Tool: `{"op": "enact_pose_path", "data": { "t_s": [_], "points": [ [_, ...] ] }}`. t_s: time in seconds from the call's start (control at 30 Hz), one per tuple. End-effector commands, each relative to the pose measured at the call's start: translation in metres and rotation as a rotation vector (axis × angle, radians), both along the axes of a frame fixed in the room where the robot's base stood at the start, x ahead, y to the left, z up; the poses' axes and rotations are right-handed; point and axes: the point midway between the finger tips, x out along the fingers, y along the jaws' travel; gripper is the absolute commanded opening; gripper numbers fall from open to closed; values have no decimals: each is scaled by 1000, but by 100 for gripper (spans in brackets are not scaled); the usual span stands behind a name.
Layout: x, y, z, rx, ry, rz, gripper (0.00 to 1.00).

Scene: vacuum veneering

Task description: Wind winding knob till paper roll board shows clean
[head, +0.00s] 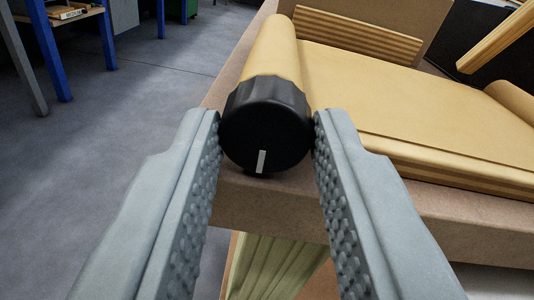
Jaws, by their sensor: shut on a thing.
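The black winding knob (262,115) is at the near end of the left paper roll (273,50). It is round with a ridged rim, and its white mark points down. My gripper (266,135) has its two grey, studded fingers closed on the knob's left and right sides. The paper roll board (400,105) lies to the right of the roll. Tan paper covers its top, and no printing or marks can be made out on it. A second roll (512,100) shows at the right edge.
The board rests on a brown bench (430,213) whose front edge runs below the knob. Slatted wood (360,35) and a brown panel stand behind. Blue-legged tables (48,45) stand at upper left. Grey floor (110,150) is open at left. Pale boards (275,265) sit below the bench.

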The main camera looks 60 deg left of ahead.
Motion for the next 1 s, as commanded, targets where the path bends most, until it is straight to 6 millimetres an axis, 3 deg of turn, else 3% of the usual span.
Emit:
{"op": "enact_pose_path", "data": {
  "t_s": [0.03,0.07,0.17,0.57,1.0],
  "points": [
    [0,0,0,0,0,0,6],
    [0,0,0,0,0,0,33],
    [0,0,0,0,1,0,51],
    [-2,-7,0,0,1,-1,51],
    [-26,-80,2,1,1,-4,51]
  ]
}}
